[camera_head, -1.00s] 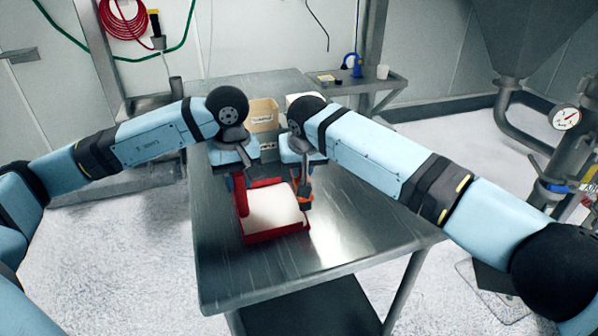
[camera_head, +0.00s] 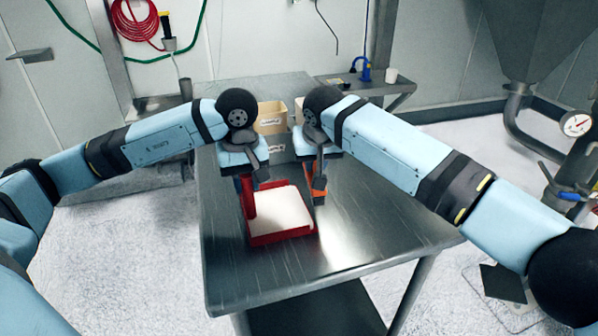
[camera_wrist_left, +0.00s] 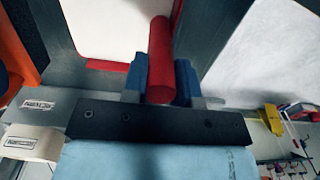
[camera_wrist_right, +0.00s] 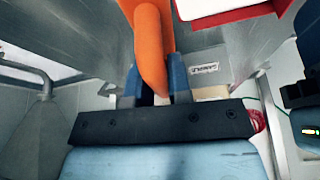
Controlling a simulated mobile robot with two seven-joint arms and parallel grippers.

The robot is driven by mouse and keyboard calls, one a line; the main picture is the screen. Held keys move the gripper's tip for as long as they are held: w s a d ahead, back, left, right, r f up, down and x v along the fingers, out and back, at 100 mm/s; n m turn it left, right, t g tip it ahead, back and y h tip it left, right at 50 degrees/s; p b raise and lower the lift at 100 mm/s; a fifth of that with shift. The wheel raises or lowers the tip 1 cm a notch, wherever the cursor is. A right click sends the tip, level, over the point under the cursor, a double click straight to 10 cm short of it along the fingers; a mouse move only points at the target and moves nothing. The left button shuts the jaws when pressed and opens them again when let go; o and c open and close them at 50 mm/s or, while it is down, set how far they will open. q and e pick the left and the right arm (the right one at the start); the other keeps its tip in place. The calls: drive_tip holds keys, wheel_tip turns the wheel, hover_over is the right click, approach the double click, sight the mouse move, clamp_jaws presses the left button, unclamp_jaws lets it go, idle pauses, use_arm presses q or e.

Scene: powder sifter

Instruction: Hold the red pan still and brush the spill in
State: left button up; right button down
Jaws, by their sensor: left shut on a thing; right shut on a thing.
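The red pan (camera_head: 285,239) lies on the steel table, its inside white. I cannot tell whether that white is powder or the pan's floor. My left gripper (camera_head: 247,186) is shut on the pan's red handle, which stands between its fingers in the left wrist view (camera_wrist_left: 160,65). My right gripper (camera_head: 320,183) is shut on the orange handle of the brush (camera_wrist_right: 152,50), just right of the pan. The brush's orange also shows low beside the pan (camera_head: 318,197). Its bristles are hidden, and I cannot make out a separate spill on the table.
The steel table (camera_head: 365,215) is clear in front and to the right of the pan. Labelled beige bins (camera_head: 271,118) stand behind my wrists. A side shelf (camera_head: 385,87) with a blue bottle (camera_head: 364,70) and a white cup (camera_head: 391,75) is at the back.

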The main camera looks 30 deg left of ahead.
use_arm(q)
drive_tip(key=o, duration=1)
drive_tip(key=shift+o, duration=0.2)
wheel_tip(320, 180, up, 12)
use_arm(e)
drive_tip(key=shift+s, duration=0.1)
